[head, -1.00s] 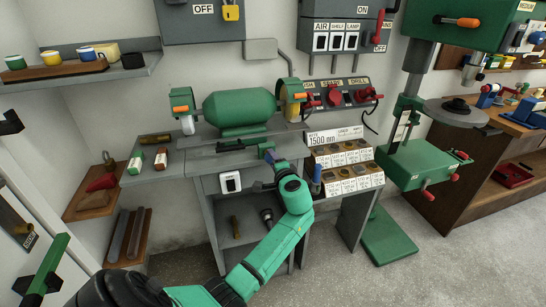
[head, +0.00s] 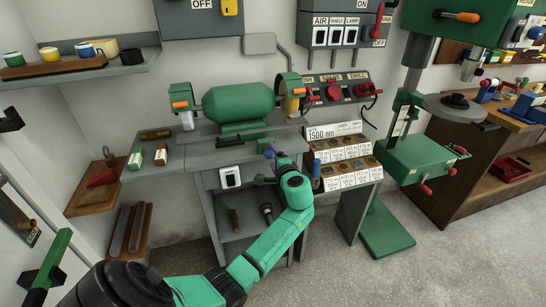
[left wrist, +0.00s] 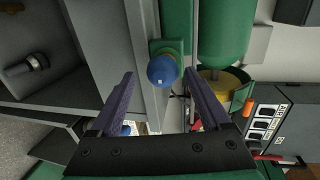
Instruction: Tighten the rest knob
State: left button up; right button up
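The rest knob (left wrist: 162,70) is a blue round knob on a green block, just beyond my fingertips in the left wrist view. My left gripper (left wrist: 160,80) is open, with its two purple fingers on either side of the line toward the knob. They do not visibly touch it. In the head view my left gripper (head: 270,155) is at the front of the green bench grinder (head: 238,106), right of its middle. The knob is hard to tell from the fingers there. My right gripper is not in view.
The grinder stands on a grey bench with a white switch (head: 230,177) on its front. A sloped rack of labelled bins (head: 345,165) stands close to the right of my arm. A green drill press (head: 425,155) is further right. The floor in front is clear.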

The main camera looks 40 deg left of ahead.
pick_arm(q)
jog(key=shift+r, duration=0.1)
jog(key=b+v, duration=0.2)
jog(key=v, duration=1.2)
jog(key=shift+s+d, duration=0.15)
jog(key=shift+d, duration=0.05)
